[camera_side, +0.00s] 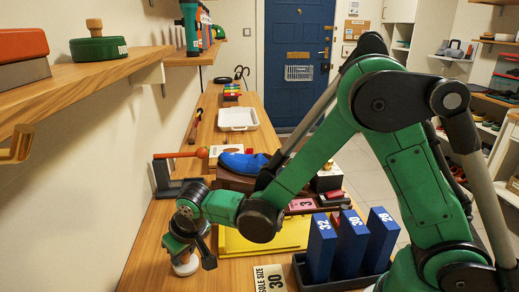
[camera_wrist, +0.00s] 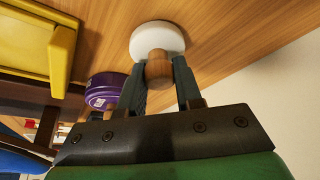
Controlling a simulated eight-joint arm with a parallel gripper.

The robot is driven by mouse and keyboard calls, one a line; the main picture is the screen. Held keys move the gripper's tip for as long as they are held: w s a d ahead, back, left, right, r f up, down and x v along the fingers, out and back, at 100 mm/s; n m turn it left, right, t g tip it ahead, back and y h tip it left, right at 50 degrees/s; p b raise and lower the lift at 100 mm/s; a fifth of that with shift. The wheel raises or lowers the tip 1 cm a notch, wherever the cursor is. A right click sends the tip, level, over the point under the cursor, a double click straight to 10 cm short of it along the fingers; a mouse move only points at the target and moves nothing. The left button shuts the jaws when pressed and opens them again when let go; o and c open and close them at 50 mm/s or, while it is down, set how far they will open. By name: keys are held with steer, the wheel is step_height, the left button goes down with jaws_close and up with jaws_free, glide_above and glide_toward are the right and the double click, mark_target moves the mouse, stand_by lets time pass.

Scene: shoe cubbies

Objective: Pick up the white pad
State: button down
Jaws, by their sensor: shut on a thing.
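The white pad (camera_wrist: 157,36) is a round white disc with a wooden knob, seen in the wrist view against the wooden bench top. My gripper (camera_wrist: 159,76) has one finger on each side of the knob and is shut on it. In the side view, the white pad (camera_side: 186,268) shows below my gripper (camera_side: 188,250) near the bench's front left. Its upper part is hidden by the fingers there. I cannot tell whether its underside touches the bench.
A yellow tray (camera_side: 262,236) lies right of my gripper, with a blue shoe (camera_side: 243,163) behind it. Blue size blocks (camera_side: 351,243) stand in a dark holder at right. A purple tin (camera_wrist: 104,91) is close beside my fingers. A dark stand (camera_side: 163,178) is behind.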

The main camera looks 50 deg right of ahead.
step_height(320, 180, up, 19)
steer(key=s+d+f, duration=0.2)
steer(key=s+d, duration=0.1)
steer(key=d, duration=0.7)
steer(key=shift+d+f, duration=0.35)
steer(key=shift+f, duration=0.05)
steer(key=shift+a, duration=0.1)
steer(key=w+a+r, duration=0.3)
steer(key=a, duration=0.7)
steer(key=f, duration=1.4)
steer(key=shift+d+f, duration=0.15)
steer(key=shift+d, duration=0.1)
steer(key=shift+f, duration=2.3)
steer(key=shift+f, duration=0.15)
